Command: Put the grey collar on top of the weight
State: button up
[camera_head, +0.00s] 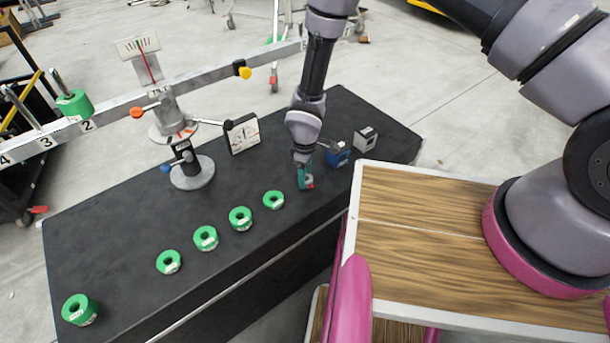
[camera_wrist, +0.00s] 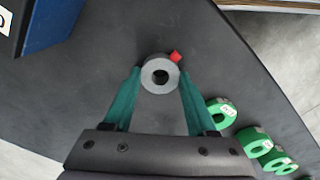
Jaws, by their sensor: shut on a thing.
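The grey collar (camera_wrist: 150,66) is a small ring with a red knob, between my green fingertips in the wrist view. My gripper (camera_head: 305,176) is shut on it over the black table, low near its front edge; whether the collar touches the table I cannot tell. In the head view my fingers mostly hide the collar, and the red knob shows. A green weight (camera_head: 74,104) sits on a peg near mark 2 of the balance beam (camera_head: 200,80). Several other green ring weights, including one (camera_head: 273,200) just left of my gripper, lie on the table.
The balance stand (camera_head: 192,172) rises from the black table (camera_head: 130,210). A dial box (camera_head: 242,134), a blue box (camera_head: 338,155) and a white-faced box (camera_head: 366,138) stand behind my gripper. A wooden-topped surface (camera_head: 420,220) lies at the right.

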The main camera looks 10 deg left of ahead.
jog(key=shift+r, duration=1.3)
jog(key=shift+r, duration=2.45)
notch_tip(320, 180, up, 8)
jog(key=shift+f, duration=0.2)
dwell(0.3)
